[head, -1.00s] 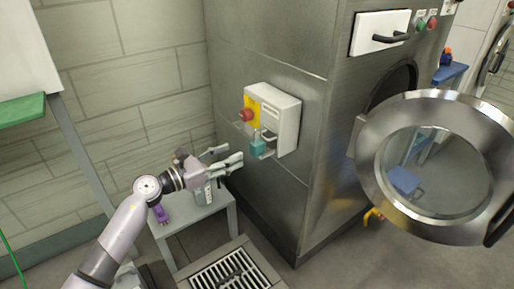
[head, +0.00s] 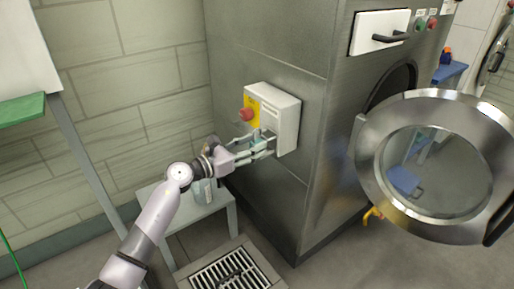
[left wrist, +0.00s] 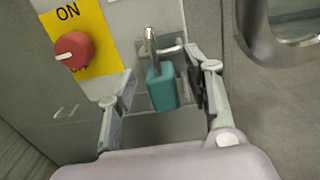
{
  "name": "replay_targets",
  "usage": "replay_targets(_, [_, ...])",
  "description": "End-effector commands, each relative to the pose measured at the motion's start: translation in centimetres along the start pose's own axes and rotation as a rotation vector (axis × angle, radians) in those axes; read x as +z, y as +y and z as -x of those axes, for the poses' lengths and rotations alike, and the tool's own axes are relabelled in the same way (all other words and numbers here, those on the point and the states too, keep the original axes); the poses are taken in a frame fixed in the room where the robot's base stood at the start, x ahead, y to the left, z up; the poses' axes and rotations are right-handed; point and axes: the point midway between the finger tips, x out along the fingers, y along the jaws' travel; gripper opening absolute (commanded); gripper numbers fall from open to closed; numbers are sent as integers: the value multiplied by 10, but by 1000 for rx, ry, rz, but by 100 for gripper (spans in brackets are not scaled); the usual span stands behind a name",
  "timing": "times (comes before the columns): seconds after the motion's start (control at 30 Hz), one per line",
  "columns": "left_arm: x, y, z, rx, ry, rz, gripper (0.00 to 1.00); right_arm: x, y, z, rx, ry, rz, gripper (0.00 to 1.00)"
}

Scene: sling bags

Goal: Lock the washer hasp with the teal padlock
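The teal padlock (left wrist: 162,88) hangs by its metal shackle (left wrist: 151,44) at the hasp (left wrist: 172,50) on the front of the control box, in the left wrist view. I cannot tell whether the shackle is fully closed. My left gripper (head: 265,145) is at the box in the head view, its fingers mostly covering the padlock. In the left wrist view the gripper (left wrist: 158,72) is open, with one finger on each side of the padlock body. Gaps show between the fingers and the body. My right gripper is not in view.
The control box (head: 287,120) is mounted on the steel washer's side and carries a red ON/OFF knob (left wrist: 74,50) on a yellow plate. A small grey table (head: 205,211) stands below. The round washer door (head: 367,165) hangs open at right. A floor grate (head: 230,272) lies in front.

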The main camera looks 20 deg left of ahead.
Motion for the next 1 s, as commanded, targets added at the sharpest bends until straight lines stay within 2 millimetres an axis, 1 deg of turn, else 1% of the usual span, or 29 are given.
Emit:
replay_targets(0.07, [0, 0, 0, 0, 0, 0, 39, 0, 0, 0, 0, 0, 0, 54])
replay_targets(0.63, [0, 0, 0, 0, 0, 0, 1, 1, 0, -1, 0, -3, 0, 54])
replay_targets(1.0, [1, 0, 1, 1, -1, 0, 0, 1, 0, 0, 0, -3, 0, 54])
